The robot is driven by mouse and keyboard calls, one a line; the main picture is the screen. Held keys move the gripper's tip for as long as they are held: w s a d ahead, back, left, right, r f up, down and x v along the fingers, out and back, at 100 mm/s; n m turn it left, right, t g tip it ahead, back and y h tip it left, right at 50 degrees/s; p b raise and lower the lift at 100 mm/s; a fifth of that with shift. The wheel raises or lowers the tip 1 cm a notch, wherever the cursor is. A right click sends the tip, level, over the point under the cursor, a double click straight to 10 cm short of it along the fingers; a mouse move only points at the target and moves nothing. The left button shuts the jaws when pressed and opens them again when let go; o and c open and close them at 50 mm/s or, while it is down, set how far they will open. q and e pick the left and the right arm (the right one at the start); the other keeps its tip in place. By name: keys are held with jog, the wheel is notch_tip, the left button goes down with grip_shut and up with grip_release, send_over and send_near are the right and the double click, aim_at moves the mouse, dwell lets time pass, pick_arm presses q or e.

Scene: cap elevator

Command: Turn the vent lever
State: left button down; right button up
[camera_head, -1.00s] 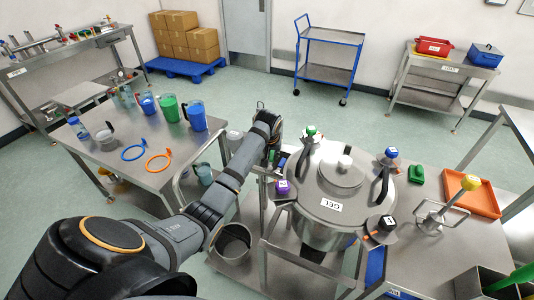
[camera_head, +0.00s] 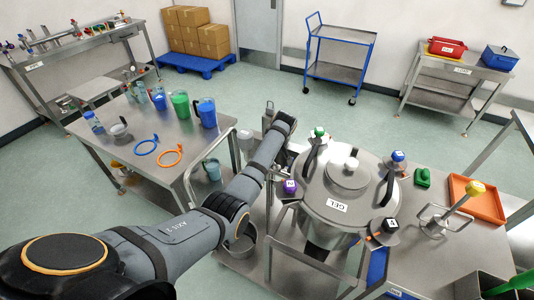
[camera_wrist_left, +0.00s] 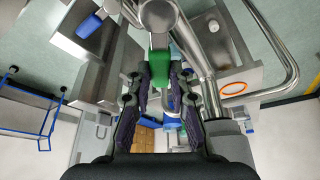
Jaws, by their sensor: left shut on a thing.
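The large steel vessel labelled GEL (camera_head: 338,205) stands right of centre in the head view, with green, blue, purple and black knobs round its lid. My left arm reaches to the vessel's far left side, where its gripper (camera_head: 282,158) is mostly hidden behind the arm and hard to make out. In the left wrist view my left gripper (camera_wrist_left: 160,76) is shut on a green grip (camera_wrist_left: 158,56), which joins a rounded metal part above it. This green grip looks like the vent lever's handle. My right gripper is not in view.
A steel table (camera_head: 122,152) with jugs and two rings stands to the left. Bent steel pipes (camera_wrist_left: 200,55) run close beside the gripper.

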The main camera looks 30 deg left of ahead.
pick_arm(q)
jog(key=shift+s+a+n, duration=0.1)
jog(key=shift+s+n, duration=0.05)
jog(key=shift+n, duration=0.15)
jog(key=c, duration=1.2)
grip_release()
jog(key=v, duration=1.2)
